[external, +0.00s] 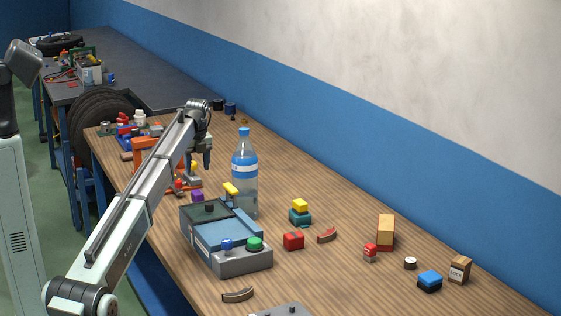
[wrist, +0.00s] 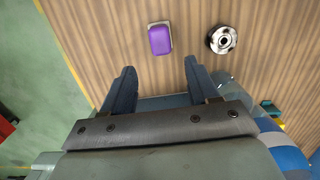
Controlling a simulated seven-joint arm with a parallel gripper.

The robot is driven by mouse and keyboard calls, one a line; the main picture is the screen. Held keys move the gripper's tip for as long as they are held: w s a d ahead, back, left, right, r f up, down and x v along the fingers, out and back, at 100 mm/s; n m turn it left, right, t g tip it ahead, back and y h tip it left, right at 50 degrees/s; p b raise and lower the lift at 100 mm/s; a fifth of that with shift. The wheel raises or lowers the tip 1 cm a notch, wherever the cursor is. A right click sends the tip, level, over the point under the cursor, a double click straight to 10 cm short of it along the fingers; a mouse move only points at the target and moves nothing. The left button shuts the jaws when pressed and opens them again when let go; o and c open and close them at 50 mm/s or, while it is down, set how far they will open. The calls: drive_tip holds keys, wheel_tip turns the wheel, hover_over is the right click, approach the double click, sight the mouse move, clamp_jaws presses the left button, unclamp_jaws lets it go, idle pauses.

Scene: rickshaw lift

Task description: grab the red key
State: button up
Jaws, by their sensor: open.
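A red block-like piece (external: 293,241), which may be the red key, lies on the wooden table right of the grey-blue box in the external view. A smaller red-and-white piece (external: 370,253) stands farther right; I cannot tell for certain which is the key.
A yellow-and-teal stack (external: 300,213), a curved red piece (external: 327,235) and an orange block (external: 386,231) are nearby. A metal ring (wrist: 221,40) lies beside the purple block.

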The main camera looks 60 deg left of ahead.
wheel_tip(320, 180, up, 19)
drive_tip(key=w+d, duration=0.3)
drive_tip(key=w, duration=0.1)
drive_tip(key=w+d, duration=0.8)
drive_tip(key=shift+d+r, duration=0.1)
drive_tip(key=shift+r, duration=0.2)
drive_tip(key=w+d, duration=1.1)
drive_tip(key=d, duration=0.4)
drive_tip(key=n+h, duration=0.1)
drive_tip(key=n, duration=0.1)
hover_over(371, 245)
wheel_tip(371, 245, down, 18)
drive_tip(key=r, duration=0.1)
drive_tip(key=f, duration=0.9)
drive_tip(key=shift+w+a+f, duration=0.2)
drive_tip(key=shift+w+f, duration=0.15)
drive_tip(key=shift+f, duration=0.05)
drive_tip(key=shift+s+d+f, duration=0.1)
drive_tip(key=shift+s+f, duration=0.1)
drive_tip(key=shift+f, duration=1.1)
drive_tip(key=shift+s+f, duration=0.15)
drive_tip(key=shift+f, duration=1.1)
